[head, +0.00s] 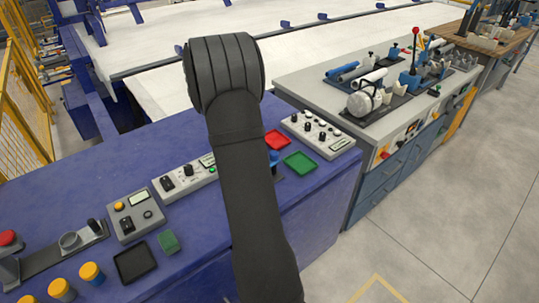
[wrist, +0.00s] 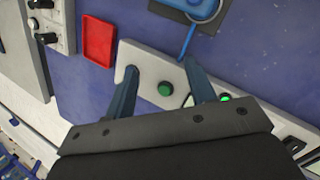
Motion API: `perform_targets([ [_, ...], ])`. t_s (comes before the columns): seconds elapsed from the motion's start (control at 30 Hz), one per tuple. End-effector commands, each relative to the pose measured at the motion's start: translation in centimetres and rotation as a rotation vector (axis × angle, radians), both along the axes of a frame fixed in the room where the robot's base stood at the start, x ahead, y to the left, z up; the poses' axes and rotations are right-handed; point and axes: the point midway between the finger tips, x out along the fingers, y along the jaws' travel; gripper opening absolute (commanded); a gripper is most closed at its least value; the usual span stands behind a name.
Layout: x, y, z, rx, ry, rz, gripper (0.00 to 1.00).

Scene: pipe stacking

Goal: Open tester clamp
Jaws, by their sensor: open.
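In the wrist view, my gripper (wrist: 159,66) is open, with its two dark blue fingers apart and nothing seen between them. The fingers reach over a light grey control panel (wrist: 147,62). A green button (wrist: 165,89) on that panel shows between the fingers, and a lit green lamp (wrist: 225,98) shows to the right. Beyond the panel, a blue ring-shaped fixture (wrist: 203,10) with a blue lever (wrist: 187,42) sits on a dark plate, cut off by the top edge. I cannot tell whether this clamp-like fixture is open. My arm hides the gripper in the head view.
A red tray (head: 277,140), a green tray (head: 300,163) and a grey knob box (head: 311,132) sit on the blue bench (head: 318,195). A control box (head: 135,214) and black tray (head: 135,263) lie left of my arm. A grey workbench (head: 300,82) stands at right.

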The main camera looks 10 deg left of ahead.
Motion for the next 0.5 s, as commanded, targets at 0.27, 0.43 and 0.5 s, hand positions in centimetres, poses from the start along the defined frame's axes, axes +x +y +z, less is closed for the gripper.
perform_targets([
  [0.27,-6.0,-1.0,6.2,-0.451,0.154,0.571,0.5],
  [0.43,-6.8,-1.4,7.4,-0.554,0.197,0.678,0.5],
  [0.5,-6.7,-1.7,7.2,-0.562,0.201,0.686,0.5],
])
